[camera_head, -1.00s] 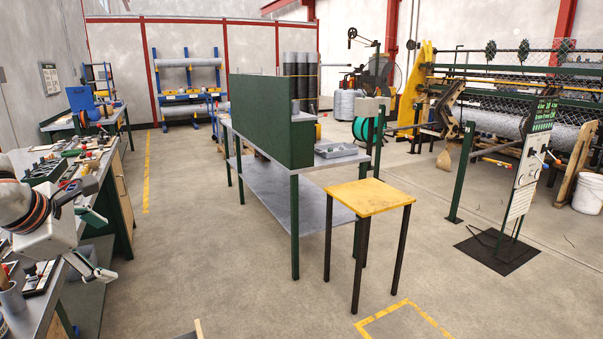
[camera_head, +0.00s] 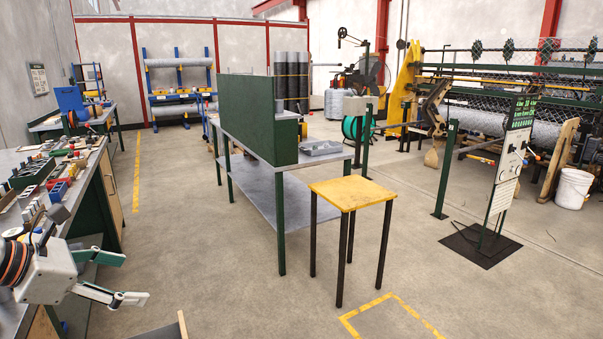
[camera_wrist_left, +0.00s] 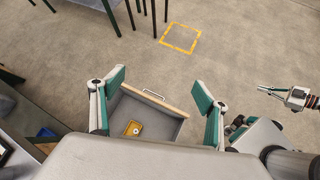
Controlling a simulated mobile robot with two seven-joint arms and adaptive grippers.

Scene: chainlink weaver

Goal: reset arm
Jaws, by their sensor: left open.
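My left gripper (camera_head: 132,279) is at the lower left of the head view, beside the workbench. Its two teal-padded fingers are spread with nothing between them. In the left wrist view the same gripper (camera_wrist_left: 160,90) spans above an open drawer (camera_wrist_left: 172,124). The drawer has a wooden front with a handle and holds a small yellow item (camera_wrist_left: 133,128). At the right of the left wrist view is what looks like my right gripper (camera_wrist_left: 287,95); its fingers are too small to read. It does not show in the head view.
A cluttered workbench (camera_head: 88,190) runs along the left. A green-backed table (camera_head: 282,196) and a yellow-topped stool (camera_head: 352,192) stand mid-room. A control stand (camera_head: 510,160) is at right. A yellow square (camera_head: 395,318) marks the floor. Open concrete floor lies between bench and table.

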